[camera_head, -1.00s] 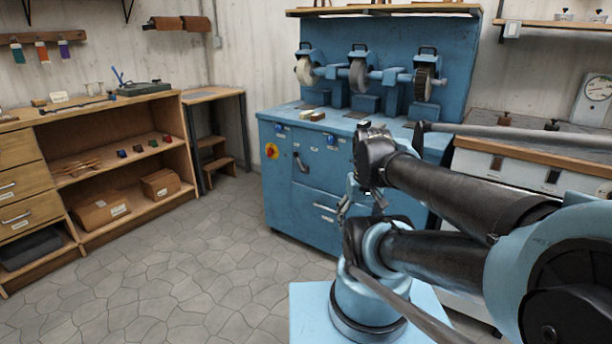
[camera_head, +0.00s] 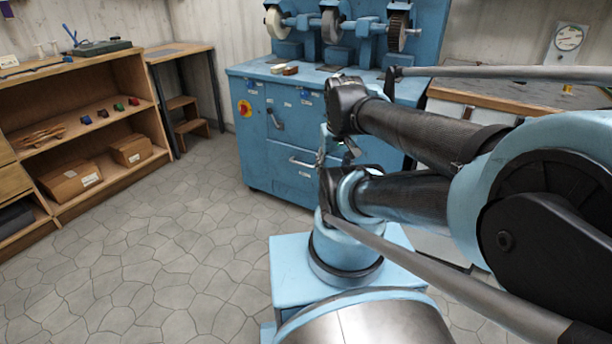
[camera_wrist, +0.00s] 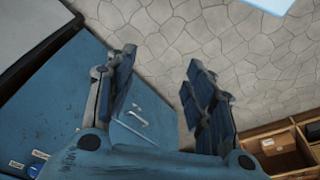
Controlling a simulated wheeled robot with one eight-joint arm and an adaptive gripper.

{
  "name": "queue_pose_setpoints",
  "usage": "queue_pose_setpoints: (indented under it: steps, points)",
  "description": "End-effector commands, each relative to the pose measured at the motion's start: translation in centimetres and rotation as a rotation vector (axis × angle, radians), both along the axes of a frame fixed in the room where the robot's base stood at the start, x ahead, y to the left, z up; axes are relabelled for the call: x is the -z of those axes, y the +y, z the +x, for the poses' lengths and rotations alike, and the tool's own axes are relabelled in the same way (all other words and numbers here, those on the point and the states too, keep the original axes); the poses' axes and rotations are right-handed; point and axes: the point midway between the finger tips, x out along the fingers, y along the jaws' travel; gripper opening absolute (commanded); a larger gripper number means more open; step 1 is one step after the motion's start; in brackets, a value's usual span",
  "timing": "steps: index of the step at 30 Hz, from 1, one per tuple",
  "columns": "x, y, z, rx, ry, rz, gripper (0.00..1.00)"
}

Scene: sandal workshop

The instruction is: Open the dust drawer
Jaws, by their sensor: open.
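The blue grinding cabinet (camera_head: 258,160) stands in the middle of the head view. Its lower drawer has a pale horizontal bar handle (camera_head: 302,162) and a small label below it; its right part is hidden behind my arm. The drawer front looks shut. My gripper (camera_head: 336,150) is in front of the cabinet, just right of this handle in the picture. In the wrist view my gripper (camera_wrist: 160,60) is open and empty, fingers wide apart. A pale handle (camera_wrist: 139,117) on the blue cabinet shows beyond and between the fingers, apart from them.
A second handle (camera_head: 276,120) is on the cabinet door above, near a red and yellow knob (camera_head: 245,108). Grinding wheels (camera_head: 331,22) stand on top. A wooden shelf (camera_head: 98,75) is at the left, a wooden-topped bench (camera_head: 500,98) at the right. The floor (camera_head: 170,240) left of the cabinet is clear.

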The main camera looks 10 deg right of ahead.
Motion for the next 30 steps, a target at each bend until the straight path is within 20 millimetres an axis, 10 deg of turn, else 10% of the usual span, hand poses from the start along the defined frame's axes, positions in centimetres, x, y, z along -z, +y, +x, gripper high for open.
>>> queue_pose_setpoints:
  steps: [30]
  points:
    - [-7.0,0.2,20.4,-0.331,0.028,-0.103,0.31]
